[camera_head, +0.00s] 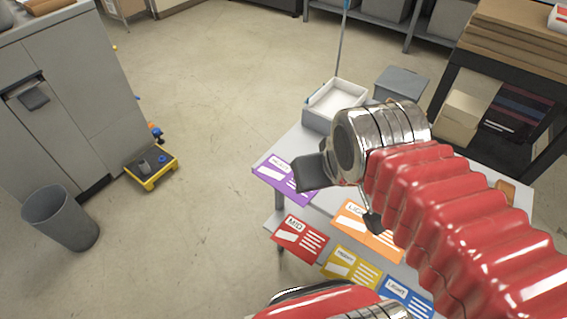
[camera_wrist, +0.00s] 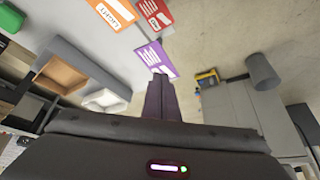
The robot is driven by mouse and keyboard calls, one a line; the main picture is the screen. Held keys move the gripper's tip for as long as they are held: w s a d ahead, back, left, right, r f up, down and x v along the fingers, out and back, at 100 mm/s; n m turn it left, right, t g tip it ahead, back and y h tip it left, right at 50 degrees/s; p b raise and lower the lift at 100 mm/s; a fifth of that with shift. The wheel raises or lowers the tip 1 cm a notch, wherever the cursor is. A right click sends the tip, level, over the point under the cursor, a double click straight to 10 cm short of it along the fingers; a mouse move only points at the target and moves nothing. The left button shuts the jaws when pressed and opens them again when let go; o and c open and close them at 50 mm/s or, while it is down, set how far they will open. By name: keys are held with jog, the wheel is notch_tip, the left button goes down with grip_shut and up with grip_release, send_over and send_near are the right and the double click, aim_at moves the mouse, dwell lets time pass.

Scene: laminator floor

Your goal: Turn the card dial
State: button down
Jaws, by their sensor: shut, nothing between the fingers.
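Several coloured cards show at the grey table: a purple card (camera_head: 273,174), a red card (camera_head: 300,240), an orange card (camera_head: 352,218), a yellow card (camera_head: 350,268) and a blue card (camera_head: 405,298). I cannot make out a separate dial or its hub; my arm covers much of this area. My gripper (camera_head: 308,175) is shut and empty, and overlaps the purple card in the head view. In the wrist view, the tips of my gripper (camera_wrist: 160,76) lie close below the purple card (camera_wrist: 154,56). I cannot tell whether they touch it.
A white open box (camera_head: 335,100) stands on the table's far corner. A grey cabinet (camera_head: 75,95), a grey bin (camera_head: 62,218) and a yellow tray (camera_head: 152,168) are at the left. The floor between them and the table is clear. A shelf (camera_head: 500,75) stands at the right.

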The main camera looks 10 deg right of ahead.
jog(key=c, duration=2.5)
grip_release()
jog(key=shift+c, duration=0.2)
jog(key=o, duration=0.8)
jog(key=shift+s, duration=0.2)
